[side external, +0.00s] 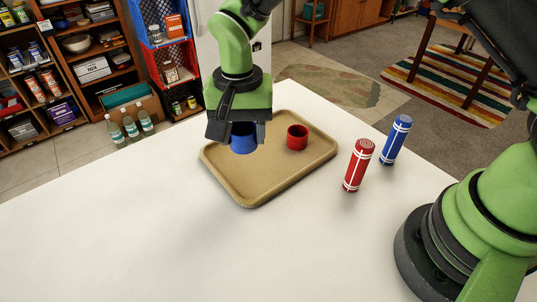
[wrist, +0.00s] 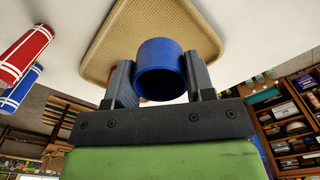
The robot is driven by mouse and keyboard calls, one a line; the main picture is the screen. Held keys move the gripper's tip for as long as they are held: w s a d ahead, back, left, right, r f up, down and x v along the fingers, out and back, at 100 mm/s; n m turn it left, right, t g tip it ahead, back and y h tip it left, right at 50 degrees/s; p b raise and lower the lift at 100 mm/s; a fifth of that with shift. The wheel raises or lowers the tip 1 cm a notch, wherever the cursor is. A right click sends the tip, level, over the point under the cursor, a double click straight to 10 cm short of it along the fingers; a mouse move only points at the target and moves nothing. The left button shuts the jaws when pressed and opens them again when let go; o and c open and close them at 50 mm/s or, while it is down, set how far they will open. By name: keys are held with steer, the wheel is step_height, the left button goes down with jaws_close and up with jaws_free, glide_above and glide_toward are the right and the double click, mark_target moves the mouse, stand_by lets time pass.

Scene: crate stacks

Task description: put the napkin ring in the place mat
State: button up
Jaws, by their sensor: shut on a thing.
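My gripper (side external: 240,136) is shut on a blue napkin ring (side external: 243,145), a short, wide open cylinder. In the wrist view the blue ring (wrist: 160,70) sits between the two fingers of my gripper (wrist: 160,80). The place mat (side external: 250,203) is a tan, woven, tray-like piece with a raised rim. The blue ring is over its left part; I cannot tell whether it touches the surface. A red napkin ring (side external: 297,138) stands on the mat, right of my gripper. In the wrist view it is mostly hidden behind the left finger.
A red roll (side external: 358,165) and a blue roll (side external: 396,140), both with white bands, stand upright on the white table (side external: 130,230) right of the mat. The table's front and left are clear. Shelves, bottles and crates are beyond the table's far edge.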

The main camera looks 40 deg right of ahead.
steer(key=w+d, duration=0.2)
glide_above(251, 170)
step_height(251, 170, down, 5)
steer(key=shift+s+r, duration=0.1)
steer(key=shift+f, duration=2.5)
steer(key=shift+f, duration=0.1)
steer(key=o, duration=0.9)
steer(key=shift+f, duration=0.1)
